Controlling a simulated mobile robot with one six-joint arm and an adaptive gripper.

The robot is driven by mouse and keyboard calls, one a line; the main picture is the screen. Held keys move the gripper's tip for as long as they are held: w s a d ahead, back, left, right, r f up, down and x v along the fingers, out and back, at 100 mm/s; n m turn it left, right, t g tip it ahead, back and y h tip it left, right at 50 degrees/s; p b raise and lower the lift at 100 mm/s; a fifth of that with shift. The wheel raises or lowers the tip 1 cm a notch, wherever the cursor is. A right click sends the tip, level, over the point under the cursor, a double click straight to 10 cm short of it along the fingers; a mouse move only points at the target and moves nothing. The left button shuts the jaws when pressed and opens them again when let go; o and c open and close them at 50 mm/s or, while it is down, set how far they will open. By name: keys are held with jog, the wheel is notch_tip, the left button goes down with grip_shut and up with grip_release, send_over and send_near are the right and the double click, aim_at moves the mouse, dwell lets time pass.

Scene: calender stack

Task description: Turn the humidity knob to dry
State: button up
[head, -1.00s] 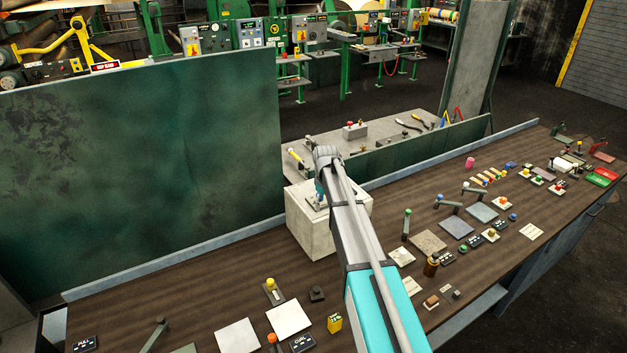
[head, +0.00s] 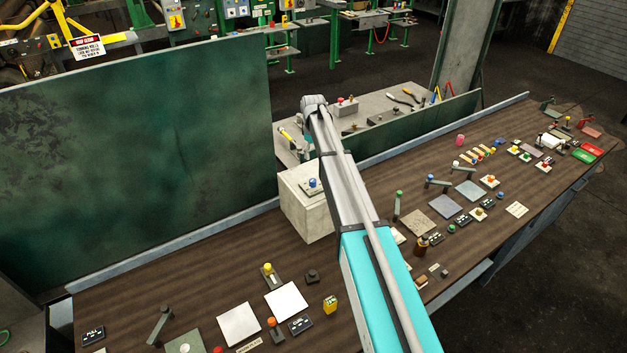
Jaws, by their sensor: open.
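No label reading humidity or dry can be made out, so I cannot tell which knob is the humidity knob. A blue knob (head: 312,183) stands on a small plate on top of a pale block (head: 306,217). Other small controls stand on the brown bench: a yellow knob (head: 268,268) on a grey plate and an orange knob (head: 271,322) on a dark base. My arm reaches over the bench beside the pale block. My gripper is hidden behind my own arm.
A green panel (head: 140,155) stands behind the left of the bench (head: 190,265). White plates, levers and black label blocks lie along the front. A grey table (head: 370,118) with tools is beyond. Bare bench lies left of the pale block.

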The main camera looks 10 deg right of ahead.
aim_at(313, 179)
jog(key=shift+a+f, duration=0.1)
notch_tip(313, 179, down, 14)
jog(key=b, duration=1.3)
jog(key=shift+r+b, duration=0.25)
jog(key=shift+b, duration=0.1)
